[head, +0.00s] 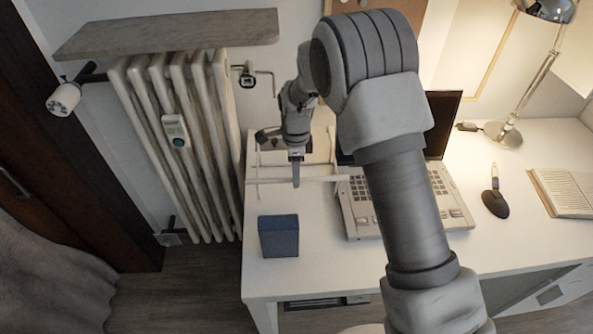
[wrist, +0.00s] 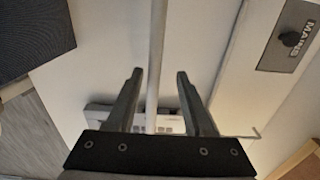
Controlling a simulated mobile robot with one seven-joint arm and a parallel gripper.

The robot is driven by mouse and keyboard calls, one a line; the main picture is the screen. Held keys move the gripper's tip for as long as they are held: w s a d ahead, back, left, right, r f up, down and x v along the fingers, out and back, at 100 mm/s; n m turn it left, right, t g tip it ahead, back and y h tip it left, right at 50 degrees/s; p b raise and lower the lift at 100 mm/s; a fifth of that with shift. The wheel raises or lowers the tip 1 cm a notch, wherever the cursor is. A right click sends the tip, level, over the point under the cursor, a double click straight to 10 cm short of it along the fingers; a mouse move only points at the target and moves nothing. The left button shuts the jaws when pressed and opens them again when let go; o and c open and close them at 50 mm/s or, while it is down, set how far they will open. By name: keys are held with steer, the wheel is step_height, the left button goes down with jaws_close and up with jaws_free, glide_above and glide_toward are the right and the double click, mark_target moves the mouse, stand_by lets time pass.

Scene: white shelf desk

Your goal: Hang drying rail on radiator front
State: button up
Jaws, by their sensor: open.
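The radiator (head: 180,150) is white and ribbed and stands against the wall at the left. The drying rail (head: 320,179) looks like a pale frame with thin bars at the left back of the white desk, partly hidden by my arm. My gripper (head: 296,174) points down at the rail's front bar. In the wrist view my gripper (wrist: 159,73) is open, with a pale bar (wrist: 157,45) running between its two fingers. The fingers look apart from the bar on both sides.
A dark blue box (head: 278,236) stands on the desk's front left. An open laptop (head: 445,200) lies behind my arm. A mouse (head: 495,204), lamp (head: 510,134) and book (head: 566,190) are at the right. A wooden shelf (head: 165,34) sits above the radiator.

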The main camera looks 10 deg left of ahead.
steer(key=f, duration=0.5)
steer(key=shift+s+d+f, duration=0.1)
steer(key=shift+s+d, duration=0.2)
jaws_close()
stand_by(1.1)
